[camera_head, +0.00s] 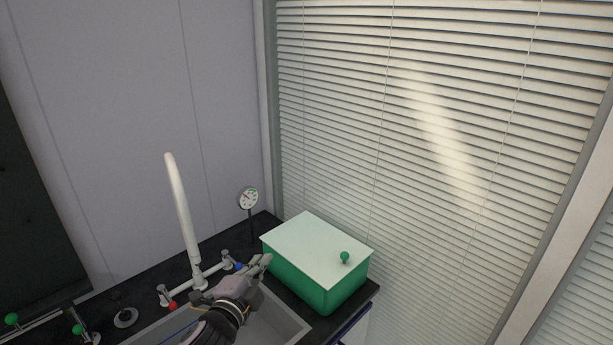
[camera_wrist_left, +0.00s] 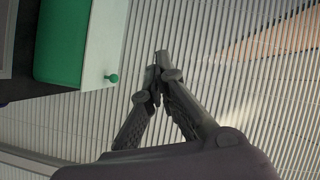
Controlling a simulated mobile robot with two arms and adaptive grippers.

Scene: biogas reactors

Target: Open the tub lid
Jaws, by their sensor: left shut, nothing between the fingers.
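The tub (camera_head: 312,290) is a green box on the dark counter by the blinds. Its flat white lid (camera_head: 315,240) lies closed on top, with a round green knob (camera_head: 345,257) near the right end. My left gripper (camera_head: 266,260) is left of the tub in the head view, above the sink, its fingers together and empty. In the left wrist view the shut fingertips (camera_wrist_left: 161,56) are apart from the green knob (camera_wrist_left: 112,78), the white lid (camera_wrist_left: 100,45) and the green tub (camera_wrist_left: 62,42), which are at the left. My right gripper is not in view.
A sink (camera_head: 284,326) lies under my left arm. A tall white faucet (camera_head: 182,210) with red and blue taps stands behind it. A round gauge (camera_head: 249,198) stands at the back. Window blinds (camera_head: 430,150) rise close behind and right of the tub.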

